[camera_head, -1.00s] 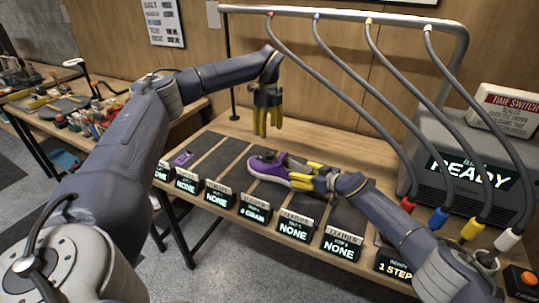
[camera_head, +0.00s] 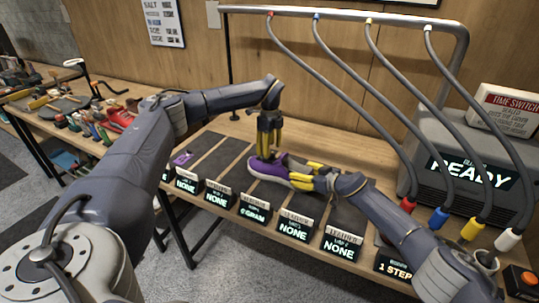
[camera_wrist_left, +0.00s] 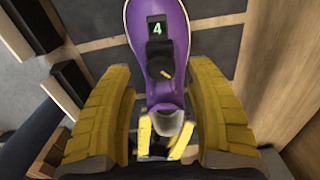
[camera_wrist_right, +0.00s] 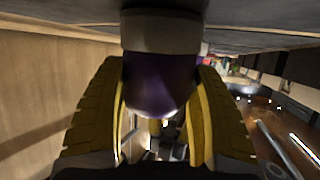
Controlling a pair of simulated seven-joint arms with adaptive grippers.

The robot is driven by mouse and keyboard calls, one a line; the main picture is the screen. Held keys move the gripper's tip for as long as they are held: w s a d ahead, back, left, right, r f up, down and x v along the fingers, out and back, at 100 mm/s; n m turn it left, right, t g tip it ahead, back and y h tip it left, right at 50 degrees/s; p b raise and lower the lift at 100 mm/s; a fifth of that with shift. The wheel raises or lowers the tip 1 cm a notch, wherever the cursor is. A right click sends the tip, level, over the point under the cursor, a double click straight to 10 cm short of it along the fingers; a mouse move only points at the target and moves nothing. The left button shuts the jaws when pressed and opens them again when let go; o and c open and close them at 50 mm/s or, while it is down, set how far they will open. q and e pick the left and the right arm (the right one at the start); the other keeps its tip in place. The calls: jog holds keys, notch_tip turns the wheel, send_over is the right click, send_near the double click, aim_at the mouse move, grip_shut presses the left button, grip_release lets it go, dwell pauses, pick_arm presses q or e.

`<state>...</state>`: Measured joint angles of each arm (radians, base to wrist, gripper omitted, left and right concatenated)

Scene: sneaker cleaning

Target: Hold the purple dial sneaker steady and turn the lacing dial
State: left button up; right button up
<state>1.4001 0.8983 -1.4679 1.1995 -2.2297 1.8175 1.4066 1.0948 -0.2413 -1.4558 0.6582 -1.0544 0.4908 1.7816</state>
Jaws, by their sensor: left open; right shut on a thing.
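The purple dial sneaker (camera_head: 264,168) lies on a dark mat in the middle of the bench, with a pale sole. My right gripper (camera_head: 307,177) is shut on the sneaker's heel end; in the right wrist view its yellow fingers flank the purple heel (camera_wrist_right: 162,85). My left gripper (camera_head: 266,154) is open and points down just above the sneaker. In the left wrist view the sneaker (camera_wrist_left: 168,75) runs between and ahead of the open yellow fingers. The black dial (camera_wrist_left: 159,57) with a yellow mark is on its upper, beside a small display (camera_wrist_left: 157,28) reading 4.
Small labelled displays (camera_head: 252,213) line the bench's front edge. A small purple item (camera_head: 182,158) lies on the left mat.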

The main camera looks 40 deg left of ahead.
pick_arm(q)
jog(key=shift+f, duration=1.6)
jog(key=shift+c, duration=0.3)
grip_shut()
